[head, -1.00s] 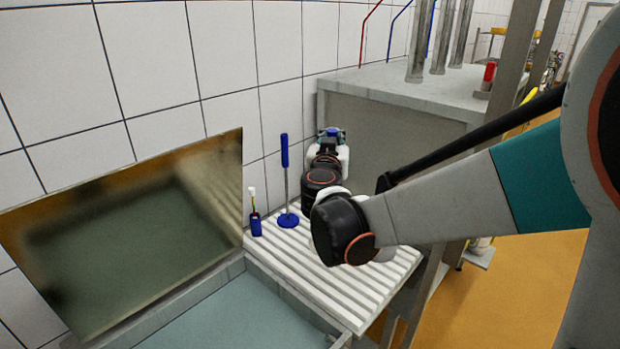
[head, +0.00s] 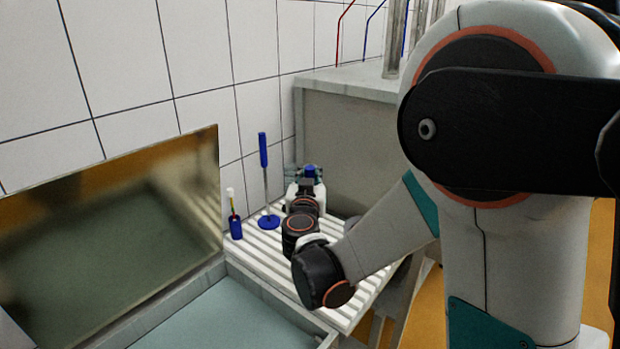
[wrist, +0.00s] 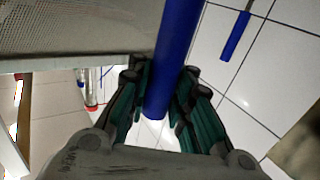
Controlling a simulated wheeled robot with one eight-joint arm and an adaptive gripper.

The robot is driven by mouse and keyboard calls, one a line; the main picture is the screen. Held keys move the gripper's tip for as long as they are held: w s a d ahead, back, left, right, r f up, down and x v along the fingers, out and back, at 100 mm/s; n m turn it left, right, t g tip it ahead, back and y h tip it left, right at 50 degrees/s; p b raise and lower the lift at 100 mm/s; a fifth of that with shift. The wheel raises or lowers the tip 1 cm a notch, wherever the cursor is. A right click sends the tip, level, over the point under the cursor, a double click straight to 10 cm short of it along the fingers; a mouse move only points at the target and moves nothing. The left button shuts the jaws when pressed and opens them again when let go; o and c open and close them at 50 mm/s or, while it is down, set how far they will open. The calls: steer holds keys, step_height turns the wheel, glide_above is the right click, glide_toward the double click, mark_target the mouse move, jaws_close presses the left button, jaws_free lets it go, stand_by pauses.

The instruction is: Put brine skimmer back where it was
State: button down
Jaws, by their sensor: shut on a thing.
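My gripper (wrist: 158,100) is shut on an upright blue handle (wrist: 175,50), which I take for the brine skimmer. The handle lies between the teal-padded fingers in the wrist view and runs out of the top edge. In the head view my gripper (head: 305,172) is over the far end of the white slatted drainboard (head: 268,242), close to the grey cabinet, with the blue tip of the handle (head: 310,169) showing. The lower part of the held tool is hidden behind my wrist and arm, so I cannot tell whether it touches the drainboard.
Left of my gripper, a blue-handled tool (head: 263,150) stands on a blue disc, beside a small blue holder (head: 235,228) with a white-topped stick. A brine basin (head: 220,320) lies in front. The grey cabinet (head: 345,125) and tiled wall (head: 200,60) bound the back.

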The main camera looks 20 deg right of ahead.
steer(key=c, duration=1.9)
jaws_free()
steer(key=shift+f, duration=0.15)
steer(key=shift+c, duration=0.2)
steer(key=o, duration=0.5)
steer(key=shift+r, duration=0.2)
steer(key=shift+s+a, duration=0.15)
steer(key=shift+s, duration=0.15)
steer(key=p+v, duration=0.1)
steer(key=v, duration=1)
steer(key=shift+s+p, duration=0.2)
steer(key=shift+p, duration=0.1)
steer(key=shift+r, duration=0.1)
